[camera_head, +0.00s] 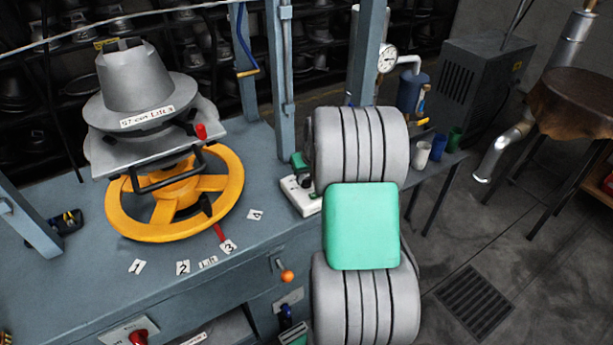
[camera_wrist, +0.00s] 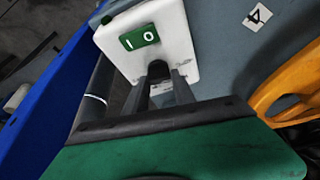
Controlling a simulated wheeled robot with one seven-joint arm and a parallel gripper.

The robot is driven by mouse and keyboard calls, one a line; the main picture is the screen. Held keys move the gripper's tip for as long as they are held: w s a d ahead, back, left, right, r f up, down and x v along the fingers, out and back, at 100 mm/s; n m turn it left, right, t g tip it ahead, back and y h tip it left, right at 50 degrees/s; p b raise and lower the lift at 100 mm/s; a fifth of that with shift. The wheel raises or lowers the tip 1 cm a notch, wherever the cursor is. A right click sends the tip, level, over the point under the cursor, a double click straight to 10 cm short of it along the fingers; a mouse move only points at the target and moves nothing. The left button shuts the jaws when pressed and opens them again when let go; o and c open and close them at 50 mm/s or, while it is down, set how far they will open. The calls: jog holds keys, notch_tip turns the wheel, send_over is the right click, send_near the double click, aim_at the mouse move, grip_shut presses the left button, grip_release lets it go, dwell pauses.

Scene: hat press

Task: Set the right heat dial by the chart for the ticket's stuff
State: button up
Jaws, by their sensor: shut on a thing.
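My gripper (camera_wrist: 160,78) is shut on a small black knob-like part on a white box (camera_wrist: 178,42). The box has a green plate (camera_wrist: 140,37) with white marks like "1 0". In the head view the white box (camera_head: 302,198) sits at the bench's right edge, partly behind my arm, and the fingertips are hard to see. No heat dial scale can be made out at the grip. I cannot make out a chart or a stuff ticket.
A yellow handwheel (camera_head: 232,190) stands under a grey hat mould (camera_head: 135,78) on the blue-grey bench (camera_head: 90,235). Numbered tags lie around the wheel. An orange-knobbed lever (camera_head: 287,276) is on the bench front. Upright posts flank the mould. Cups and a gauge are at the back right.

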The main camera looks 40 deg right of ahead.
grip_shut()
jog(key=shift+m, duration=0.3)
jog(key=m+h+b, duration=0.1)
jog(key=m+b, duration=0.1)
jog(key=m, duration=0.1)
jog(key=shift+a+f, duration=0.1)
jog(key=shift+m+g+h+b, duration=0.7)
jog(key=shift+m+b, duration=0.05)
jog(key=shift+m, duration=1.25)
jog(key=o, duration=0.8)
grip_release()
jog(key=shift+c, duration=0.2)
